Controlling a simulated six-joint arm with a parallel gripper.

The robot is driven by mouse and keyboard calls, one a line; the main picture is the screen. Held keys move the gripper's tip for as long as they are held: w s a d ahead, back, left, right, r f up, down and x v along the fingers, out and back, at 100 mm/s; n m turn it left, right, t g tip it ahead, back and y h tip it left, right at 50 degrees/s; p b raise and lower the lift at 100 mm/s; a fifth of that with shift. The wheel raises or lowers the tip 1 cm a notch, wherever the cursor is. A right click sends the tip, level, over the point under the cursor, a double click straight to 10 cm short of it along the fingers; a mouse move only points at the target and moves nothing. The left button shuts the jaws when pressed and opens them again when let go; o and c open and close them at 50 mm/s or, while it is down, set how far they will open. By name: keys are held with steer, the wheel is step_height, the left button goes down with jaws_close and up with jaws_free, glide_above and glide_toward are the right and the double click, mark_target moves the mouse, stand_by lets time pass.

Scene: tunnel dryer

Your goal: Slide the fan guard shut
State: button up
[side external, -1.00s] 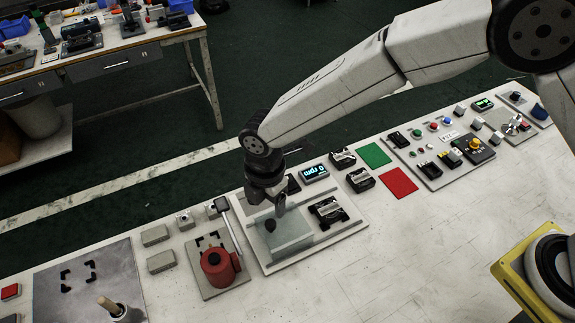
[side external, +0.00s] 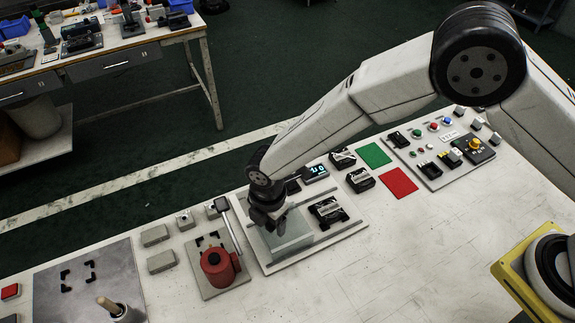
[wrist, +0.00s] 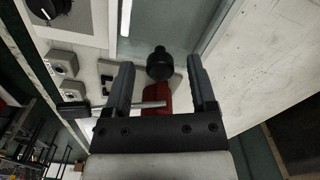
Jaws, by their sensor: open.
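The fan guard is a pale, see-through cover (side external: 292,239) at the left of a grey panel; it also shows in the wrist view (wrist: 165,22). Its black round knob (wrist: 158,64) sits between my two spread fingers in the wrist view, with gaps on both sides. My gripper (side external: 272,225) is open, low over the guard, and hides the knob in the side view. The black fan unit (side external: 328,211) lies uncovered to the right of the guard. A rail (side external: 338,231) runs along the panel to the right.
A red round part (side external: 218,267) on a grey plate, with an upright lever (side external: 231,227), stands close left of the guard. A lit display (side external: 316,171) is behind the fan. Green (side external: 374,155) and red (side external: 399,183) squares lie right. The front right table is clear.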

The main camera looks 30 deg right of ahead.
jaws_close()
stand_by(1.5)
